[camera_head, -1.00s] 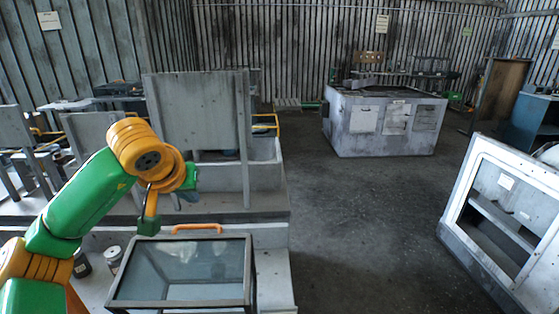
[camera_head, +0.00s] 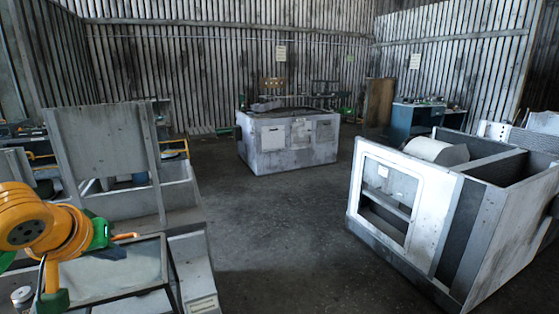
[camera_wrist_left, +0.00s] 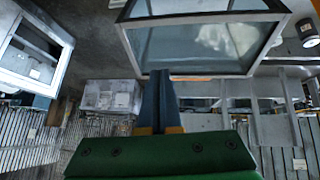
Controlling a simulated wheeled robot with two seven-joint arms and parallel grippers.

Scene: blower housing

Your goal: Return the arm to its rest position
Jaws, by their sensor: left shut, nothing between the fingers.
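My left arm comes in at the lower left of the head view, with its orange wrist bent above a glass-topped box (camera_head: 165,262). The left gripper (camera_head: 104,244) is small and partly hidden there. In the left wrist view, the left gripper (camera_wrist_left: 160,74) shows its two dark fingers together with nothing between them. The glass-topped box (camera_wrist_left: 200,15) lies beyond the fingertips in that view. I cannot tell the exact gap between them. My right gripper is in neither view.
A grey bench with an upright panel (camera_head: 105,150) stands behind the box. A grey cabinet (camera_head: 290,150) stands across open floor (camera_head: 270,235). A large white-framed housing (camera_head: 430,205) stands at right. An orange handle (camera_head: 125,236) shows near the wrist.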

